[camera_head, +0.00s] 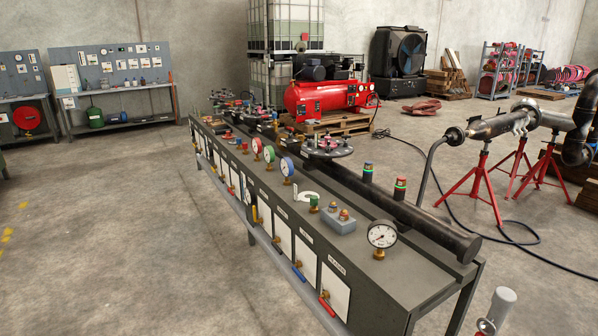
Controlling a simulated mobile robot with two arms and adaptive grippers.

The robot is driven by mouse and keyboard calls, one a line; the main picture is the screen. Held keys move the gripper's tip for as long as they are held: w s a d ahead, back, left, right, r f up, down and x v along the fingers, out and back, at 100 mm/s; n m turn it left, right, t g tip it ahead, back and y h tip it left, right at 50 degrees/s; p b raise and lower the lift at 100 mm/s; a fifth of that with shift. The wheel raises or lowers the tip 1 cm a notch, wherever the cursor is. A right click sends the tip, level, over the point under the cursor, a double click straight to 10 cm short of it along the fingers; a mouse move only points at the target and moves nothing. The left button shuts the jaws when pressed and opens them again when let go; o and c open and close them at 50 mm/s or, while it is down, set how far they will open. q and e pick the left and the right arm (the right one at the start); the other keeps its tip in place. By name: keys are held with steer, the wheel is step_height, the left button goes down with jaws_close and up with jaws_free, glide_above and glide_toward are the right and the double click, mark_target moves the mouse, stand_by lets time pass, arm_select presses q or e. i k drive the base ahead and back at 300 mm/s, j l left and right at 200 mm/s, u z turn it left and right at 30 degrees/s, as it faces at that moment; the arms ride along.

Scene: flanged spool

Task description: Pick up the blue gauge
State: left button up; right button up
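The blue gauge (287,168) has a round white dial with a blue rim. It stands upright on a brass stem on top of the long dark bench (380,290), about the middle of the view. Neither of my grippers is in view.
A larger black-rimmed gauge (382,235) stands near the bench's close end. A grey block with brass fittings (338,219), a flange disc (326,146) and a long black pipe (420,223) share the bench. Open concrete floor (110,230) lies to the left.

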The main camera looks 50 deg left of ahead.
mark_target(287, 167)
steer(key=u, duration=1.75)
steer(key=i+j, duration=0.2)
steer(key=i, duration=0.25)
steer(key=i+j, duration=0.2)
steer(key=i, duration=0.25)
steer(key=i+j+z, duration=0.1)
steer(key=i, duration=0.35)
steer(key=j, duration=0.1)
